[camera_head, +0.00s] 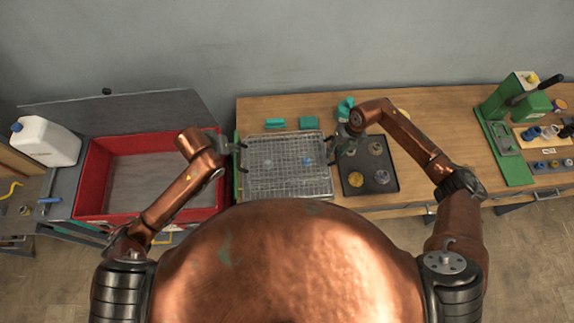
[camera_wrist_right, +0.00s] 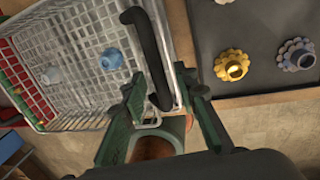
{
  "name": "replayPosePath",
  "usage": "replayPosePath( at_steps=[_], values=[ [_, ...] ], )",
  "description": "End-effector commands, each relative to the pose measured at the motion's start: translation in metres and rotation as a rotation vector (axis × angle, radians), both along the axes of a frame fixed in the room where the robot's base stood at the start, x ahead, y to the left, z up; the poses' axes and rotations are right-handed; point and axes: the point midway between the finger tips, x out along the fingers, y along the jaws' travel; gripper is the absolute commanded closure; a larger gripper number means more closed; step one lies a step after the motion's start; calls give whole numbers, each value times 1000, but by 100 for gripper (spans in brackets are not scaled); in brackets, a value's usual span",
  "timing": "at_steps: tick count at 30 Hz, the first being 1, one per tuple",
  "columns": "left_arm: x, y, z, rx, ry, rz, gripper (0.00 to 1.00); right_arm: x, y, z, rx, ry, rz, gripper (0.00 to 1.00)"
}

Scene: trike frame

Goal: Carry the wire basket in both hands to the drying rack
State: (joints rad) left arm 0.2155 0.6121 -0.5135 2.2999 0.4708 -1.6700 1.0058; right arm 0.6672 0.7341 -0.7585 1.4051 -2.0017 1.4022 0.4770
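The wire basket (camera_head: 288,180) is at the left end of the wooden bench, with small bluish parts (camera_wrist_right: 111,59) inside. It has a black handle at each side. My right gripper (camera_head: 346,143) is at the basket's right side. In the right wrist view its green fingers (camera_wrist_right: 163,95) stand apart, with the black handle (camera_wrist_right: 150,50) showing between and beyond them. I cannot tell whether they touch it. My left gripper (camera_head: 232,147) is at the left handle (camera_head: 241,146); its finger opening is too small to tell. I cannot clearly make out a drying rack.
A red tub (camera_head: 92,180) with a raised grey lid stands left of the bench. A dark tray (camera_head: 385,184) with yellow and grey flower-shaped parts lies right of the basket.

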Motion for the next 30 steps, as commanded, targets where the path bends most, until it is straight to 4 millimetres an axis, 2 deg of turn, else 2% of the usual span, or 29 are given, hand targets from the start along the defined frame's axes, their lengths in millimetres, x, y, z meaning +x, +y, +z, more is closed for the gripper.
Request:
replayPosePath(
  at_steps=[5,8,15,21,30],
  values=[
    [-2,1,5,0,-1,0,72,1,-2,10,0,-2,0,72],
    [-2,1,5,0,-1,0,72,1,-6,25,-2,-3,1,72],
    [-2,1,5,0,-1,0,72,1,-15,75,-2,-3,0,72],
    [-2,1,4,0,-1,0,72,1,-21,106,-1,-2,0,72],
    [-2,1,4,0,0,0,72,0,-23,118,0,1,0,72]
  ],
)
